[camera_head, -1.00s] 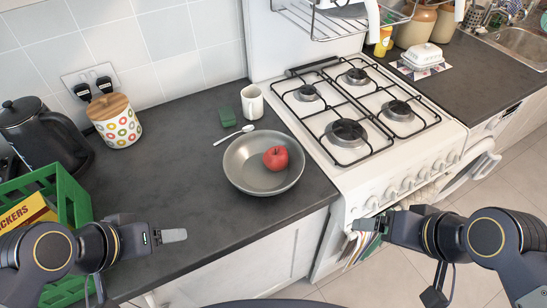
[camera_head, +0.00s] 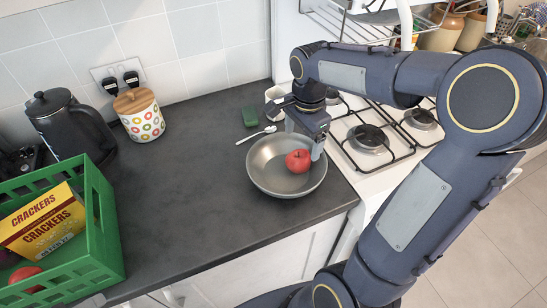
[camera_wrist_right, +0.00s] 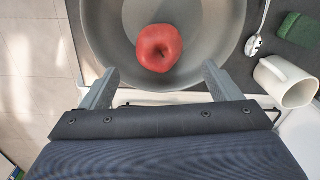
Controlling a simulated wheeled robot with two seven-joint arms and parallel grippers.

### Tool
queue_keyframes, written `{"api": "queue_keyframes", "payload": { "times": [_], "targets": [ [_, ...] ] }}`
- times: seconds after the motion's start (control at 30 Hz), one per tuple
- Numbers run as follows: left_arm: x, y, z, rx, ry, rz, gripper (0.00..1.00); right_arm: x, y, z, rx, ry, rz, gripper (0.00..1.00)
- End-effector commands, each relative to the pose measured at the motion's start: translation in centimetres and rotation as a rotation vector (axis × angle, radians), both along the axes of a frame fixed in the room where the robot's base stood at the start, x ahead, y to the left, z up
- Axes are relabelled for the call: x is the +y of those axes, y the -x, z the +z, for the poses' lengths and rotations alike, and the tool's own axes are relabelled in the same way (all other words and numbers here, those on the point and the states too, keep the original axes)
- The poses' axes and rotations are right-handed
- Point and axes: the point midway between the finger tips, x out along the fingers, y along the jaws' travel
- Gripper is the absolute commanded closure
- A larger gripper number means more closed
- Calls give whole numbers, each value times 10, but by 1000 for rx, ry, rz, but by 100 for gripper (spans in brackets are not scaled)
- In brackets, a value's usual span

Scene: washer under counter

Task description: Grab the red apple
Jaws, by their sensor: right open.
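The red apple (camera_head: 298,160) lies in a grey metal pan (camera_head: 262,172) on the dark counter. My right gripper (camera_head: 303,152) is above the right side of the pan, over or beside the apple, partly hiding the rim. In the right wrist view the apple (camera_wrist_right: 160,48) is ahead of the two fingers (camera_wrist_right: 160,92), roughly centred between them. The fingers are spread apart and do not touch it. My left gripper is not in view.
A green crate (camera_head: 105,235) with a crackers box (camera_head: 45,222) stands at the left. A white mug (camera_wrist_right: 287,82), a spoon (camera_head: 257,135) and a green sponge (camera_head: 250,116) are near the pan. A gas stove (camera_head: 362,150) is at the right. The counter between crate and pan is clear.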

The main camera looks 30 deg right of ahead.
Motion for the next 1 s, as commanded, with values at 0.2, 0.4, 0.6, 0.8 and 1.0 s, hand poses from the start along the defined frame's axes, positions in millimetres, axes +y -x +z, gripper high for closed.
{"api": "queue_keyframes", "payload": {
  "times": [0.2, 0.4, 0.6, 0.8, 1.0],
  "targets": [
    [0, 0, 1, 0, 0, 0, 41, -3, -3, -18, 13, 5, -29, 16],
    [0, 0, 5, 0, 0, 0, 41, -3, -1, -40, 13, 4, -27, 16],
    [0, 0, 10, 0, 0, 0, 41, -3, 0, -70, 13, 3, -27, 16],
    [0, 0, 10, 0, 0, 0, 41, -2, -1, -80, 8, 4, -25, 16],
    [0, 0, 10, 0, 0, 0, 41, -2, -1, -80, 8, 4, -25, 22]
  ]
}}
